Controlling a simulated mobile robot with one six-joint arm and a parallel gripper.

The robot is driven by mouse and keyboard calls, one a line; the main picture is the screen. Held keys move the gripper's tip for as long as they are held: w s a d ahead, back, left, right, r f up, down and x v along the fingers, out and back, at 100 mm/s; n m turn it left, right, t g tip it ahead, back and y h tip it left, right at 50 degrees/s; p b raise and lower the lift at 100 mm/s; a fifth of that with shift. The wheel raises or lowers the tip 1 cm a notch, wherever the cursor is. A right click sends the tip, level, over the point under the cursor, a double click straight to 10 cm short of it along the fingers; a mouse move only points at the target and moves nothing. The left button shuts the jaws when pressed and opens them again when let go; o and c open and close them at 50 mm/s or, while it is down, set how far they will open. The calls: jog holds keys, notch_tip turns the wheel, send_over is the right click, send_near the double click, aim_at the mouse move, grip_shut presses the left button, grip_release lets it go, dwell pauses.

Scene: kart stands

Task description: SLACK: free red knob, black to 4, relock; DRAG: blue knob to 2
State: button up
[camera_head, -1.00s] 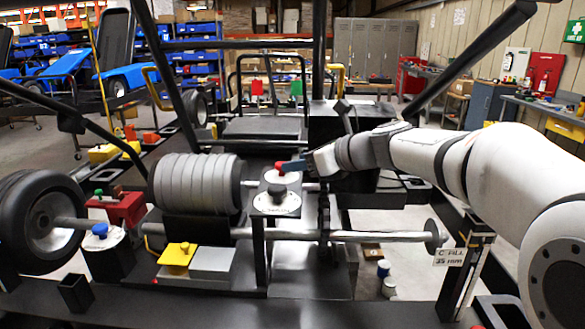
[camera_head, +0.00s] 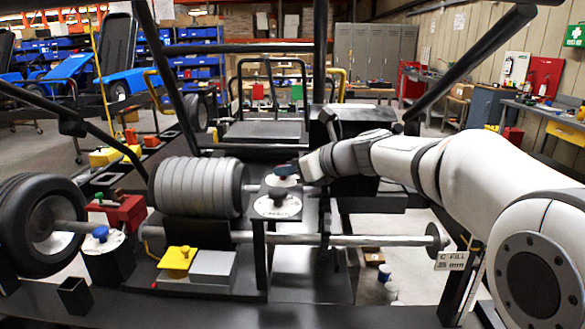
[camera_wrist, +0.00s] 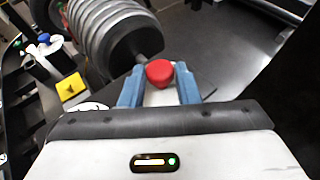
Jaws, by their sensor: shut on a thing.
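The red knob (camera_wrist: 160,73) sits between the blue fingers of my gripper (camera_wrist: 159,88) in the wrist view; my gripper is shut on it. In the head view my gripper (camera_head: 286,170) reaches in from the right, and its fingers hide most of the red knob. A black knob (camera_head: 277,193) sits just below it on a round white dial plate (camera_head: 278,208); its setting is too small to read. The blue knob (camera_head: 100,232) stands on another white dial (camera_head: 114,242) at the left; it also shows in the wrist view (camera_wrist: 44,38).
A ribbed grey cylinder (camera_head: 197,185) lies just left of the dial. A metal shaft (camera_head: 350,240) crosses in front. A yellow block (camera_head: 179,257) and a grey block (camera_head: 212,265) are front left. Black frame bars rise around my arm.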

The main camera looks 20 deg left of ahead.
jog(key=shift+c, duration=0.8)
jog(key=n+g+p, duration=0.1)
jog(key=p, duration=0.1)
jog(key=w+n+g+p, duration=0.1)
jog(key=g+p, duration=0.1)
jog(key=shift+d+r+y, duration=0.1)
jog(key=shift+r+y, duration=0.25)
jog(key=shift+y, duration=0.05)
jog(key=shift+n+g+p, duration=0.6)
jog(key=shift+n+p, duration=0.3)
jog(key=shift+p, duration=0.1)
jog(key=shift+w+f+n+g+p, duration=0.1)
jog(key=shift+f+n+g+p, duration=0.15)
jog(key=shift+n+g+p, duration=0.3)
jog(key=o, duration=0.9)
jog(key=shift+f, duration=0.1)
jog(key=shift+o, duration=0.2)
jog(key=shift+v, duration=3.95)
